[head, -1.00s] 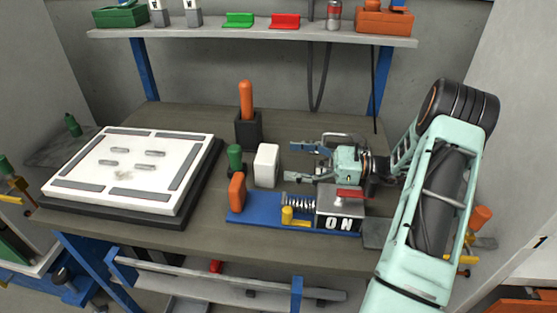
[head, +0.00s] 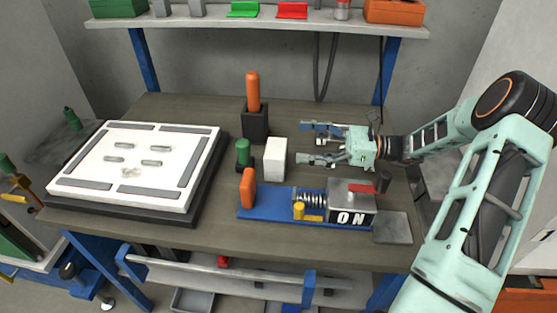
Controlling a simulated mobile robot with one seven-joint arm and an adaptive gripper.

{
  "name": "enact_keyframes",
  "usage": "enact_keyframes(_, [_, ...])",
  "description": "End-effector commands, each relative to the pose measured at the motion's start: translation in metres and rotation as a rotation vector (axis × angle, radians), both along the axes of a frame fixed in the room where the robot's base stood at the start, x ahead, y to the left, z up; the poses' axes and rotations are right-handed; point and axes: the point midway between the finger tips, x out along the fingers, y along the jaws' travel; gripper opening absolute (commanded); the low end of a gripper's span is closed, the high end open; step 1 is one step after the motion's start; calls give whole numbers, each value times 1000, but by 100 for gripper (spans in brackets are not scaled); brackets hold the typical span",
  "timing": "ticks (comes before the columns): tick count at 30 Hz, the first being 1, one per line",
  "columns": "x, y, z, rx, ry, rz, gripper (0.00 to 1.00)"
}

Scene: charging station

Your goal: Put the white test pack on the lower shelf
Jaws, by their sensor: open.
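The white test pack (head: 275,159) is a small upright white block on the workbench, right of a green-capped piece and behind the blue fixture. My gripper (head: 303,143) is open and empty, its two fingers pointing left toward the pack. The fingertips are a short way right of the pack and look apart from it. The lower shelf (head: 240,279) shows under the bench's front edge as a grey surface with a rail; much of it is hidden by the benchtop.
A blue fixture (head: 275,207) with an ON block (head: 351,202) stands in front of the pack. An orange-handled tool in a black holder (head: 255,122) stands behind it. A large white panel (head: 142,165) fills the bench's left. An upper shelf (head: 270,32) spans the back.

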Motion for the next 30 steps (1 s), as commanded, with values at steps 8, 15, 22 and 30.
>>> enact_keyframes(8, [0, 0, -34, 0, -1, -1, 86])
enact_keyframes(15, [5, 29, -35, 0, -1, 3, 86])
enact_keyframes(22, [12, 65, -35, 0, -1, 1, 86])
enact_keyframes(30, [15, 74, -35, -1, -1, -1, 86])
